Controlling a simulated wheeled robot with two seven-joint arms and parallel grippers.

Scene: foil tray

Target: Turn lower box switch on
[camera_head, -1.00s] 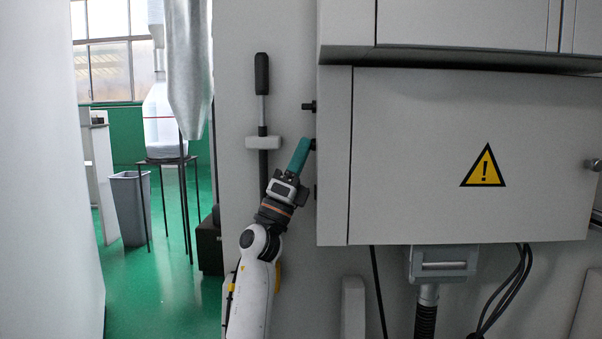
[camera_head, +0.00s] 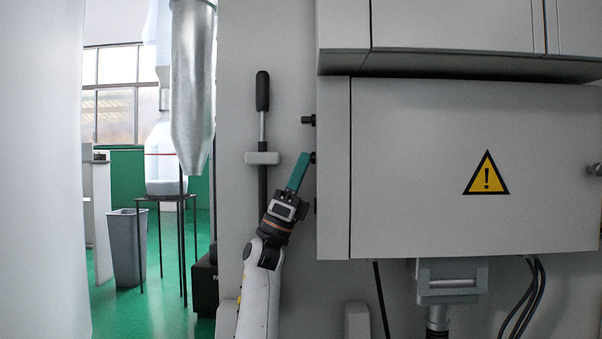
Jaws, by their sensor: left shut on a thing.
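The lower grey box (camera_head: 420,170) with a yellow warning triangle (camera_head: 486,174) hangs on the wall. On its left side are two small black switches, an upper one (camera_head: 308,120) and a lower one (camera_head: 313,157). My left gripper (camera_head: 307,158), with teal fingers, reaches up to the lower switch at the box's left side. Its fingertips meet the switch and partly hide it, and the jaws are shut on it. My right gripper is out of view.
A long lever with a black handle (camera_head: 262,92) is mounted on the wall left of the box, close to my left arm. Another grey cabinet (camera_head: 455,25) overhangs the box above. Cables (camera_head: 536,290) hang below it.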

